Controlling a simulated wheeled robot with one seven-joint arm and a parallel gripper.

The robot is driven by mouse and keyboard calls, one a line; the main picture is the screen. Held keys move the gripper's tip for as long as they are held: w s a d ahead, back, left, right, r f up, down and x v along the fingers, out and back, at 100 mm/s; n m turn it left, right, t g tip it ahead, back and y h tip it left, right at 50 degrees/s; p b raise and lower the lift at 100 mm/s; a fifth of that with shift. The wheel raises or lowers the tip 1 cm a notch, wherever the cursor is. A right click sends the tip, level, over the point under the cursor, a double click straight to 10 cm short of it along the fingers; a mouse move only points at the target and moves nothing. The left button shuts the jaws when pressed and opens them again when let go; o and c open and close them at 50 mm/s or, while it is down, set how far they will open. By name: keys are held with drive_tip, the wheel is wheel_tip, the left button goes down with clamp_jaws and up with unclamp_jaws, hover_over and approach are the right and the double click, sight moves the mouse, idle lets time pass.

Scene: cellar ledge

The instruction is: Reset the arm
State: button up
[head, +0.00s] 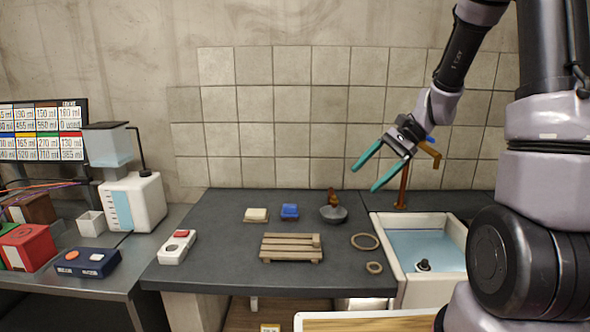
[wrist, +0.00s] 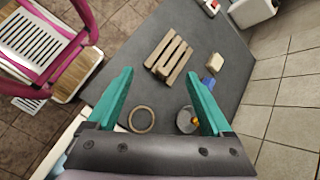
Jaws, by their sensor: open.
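My gripper (head: 367,170) has two teal fingers and hangs in the air in the head view, in front of the tiled wall and above the back right of the dark counter (head: 215,262). In the wrist view my gripper (wrist: 158,98) shows its fingers spread wide apart with nothing between them. My arm comes down from the upper right of the head view. The fingers touch nothing that I can see.
A wooden rack (head: 291,247), a blue block (head: 290,212), a cream block (head: 256,214), a grey dish (head: 333,213) and two rings (head: 365,241) lie on the counter. A water-filled sink (head: 450,222) with a copper tap (head: 403,190) is at right, near my gripper.

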drive_tip(key=s+d+r+n+t+h, duration=0.2)
drive_tip(key=s+r+n+t+h, duration=0.1)
drive_tip(key=s+r, duration=0.4)
drive_tip(key=s+d+r+n+t+h, duration=0.3)
drive_tip(key=s+r, duration=0.4)
drive_tip(key=r, duration=0.4)
drive_tip(key=shift+s+d+r+n+t, duration=0.15)
drive_tip(key=shift+s+d+n+t, duration=0.2)
drive_tip(key=shift+t, duration=0.55)
